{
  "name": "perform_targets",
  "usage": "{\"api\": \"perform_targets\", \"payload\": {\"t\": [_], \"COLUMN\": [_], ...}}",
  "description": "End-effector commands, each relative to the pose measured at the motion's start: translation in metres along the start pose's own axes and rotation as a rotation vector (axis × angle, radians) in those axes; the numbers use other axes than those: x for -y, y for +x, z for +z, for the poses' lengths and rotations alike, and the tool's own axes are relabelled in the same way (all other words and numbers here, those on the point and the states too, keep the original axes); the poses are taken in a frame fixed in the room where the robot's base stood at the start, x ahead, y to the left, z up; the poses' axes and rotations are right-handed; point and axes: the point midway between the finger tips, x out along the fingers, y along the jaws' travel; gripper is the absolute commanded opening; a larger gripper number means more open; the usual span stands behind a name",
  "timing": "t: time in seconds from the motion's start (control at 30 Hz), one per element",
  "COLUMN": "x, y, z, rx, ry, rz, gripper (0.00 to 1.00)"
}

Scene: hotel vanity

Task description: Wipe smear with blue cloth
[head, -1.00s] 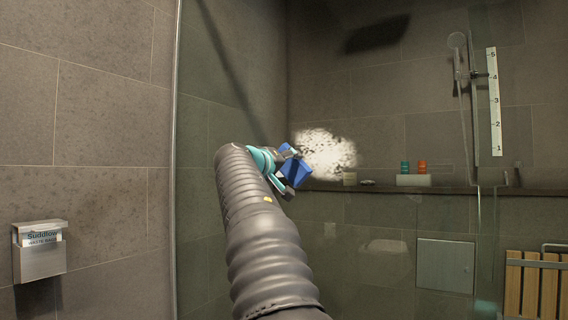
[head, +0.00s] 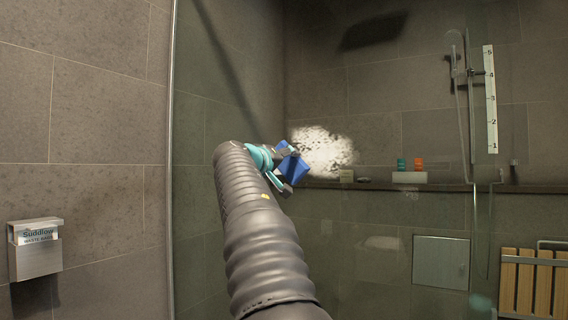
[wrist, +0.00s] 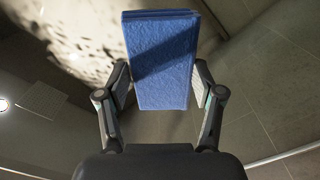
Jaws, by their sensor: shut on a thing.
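The blue cloth (wrist: 162,60) is a folded blue block held between both fingers of my gripper (wrist: 160,88) in the wrist view. In the head view the cloth (head: 293,169) shows at the end of my arm, with my gripper (head: 283,168) shut on it. The smear (head: 322,150) is a whitish, speckled patch, just right of and behind the cloth in the head view. It also shows at the upper left in the wrist view (wrist: 75,35), beside the cloth. I cannot tell whether the cloth touches the glass.
A ledge (head: 450,186) runs below the smear, with a white tray (head: 409,178) holding a teal and an orange bottle. A shower rail (head: 457,100) and a slatted wooden seat (head: 533,285) are at right. A waste-bag box (head: 36,250) hangs on the left wall.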

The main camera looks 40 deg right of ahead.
Motion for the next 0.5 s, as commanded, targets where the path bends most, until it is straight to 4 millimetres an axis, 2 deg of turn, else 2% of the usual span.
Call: {"api": "perform_targets", "payload": {"t": [0.5], "x": [-0.0004], "y": [0.0088], "z": [-0.0007], "rx": [-0.001], "ry": [0.000], "rz": [0.000], "gripper": [0.39]}}
